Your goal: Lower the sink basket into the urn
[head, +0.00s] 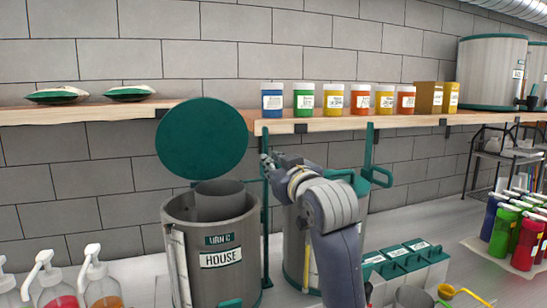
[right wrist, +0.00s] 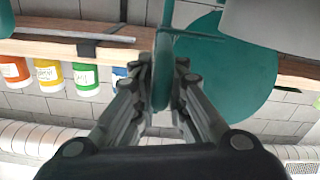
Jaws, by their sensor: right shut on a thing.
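The urn (head: 210,275), grey and labelled HOUSE, stands on the counter with its round green lid (head: 202,140) raised behind its mouth. The grey cylindrical basket (head: 221,205) is at the urn's mouth, its lower part hidden by the front rim. Its upper part stands above the rim. My right gripper (head: 268,163) is just right of the basket, above the rim. In the right wrist view, its fingers (right wrist: 162,95) are shut on a green upright handle (right wrist: 159,60). A pale grey cylinder, apparently the basket (right wrist: 275,20), shows at upper right there. My left gripper is out of view.
A second urn (head: 294,245) stands behind my right arm. Pump bottles (head: 101,283) are at front left, green-lidded containers (head: 402,260) and coloured bottles (head: 502,230) at right. A wall shelf (head: 205,118) holds several jars (head: 305,100).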

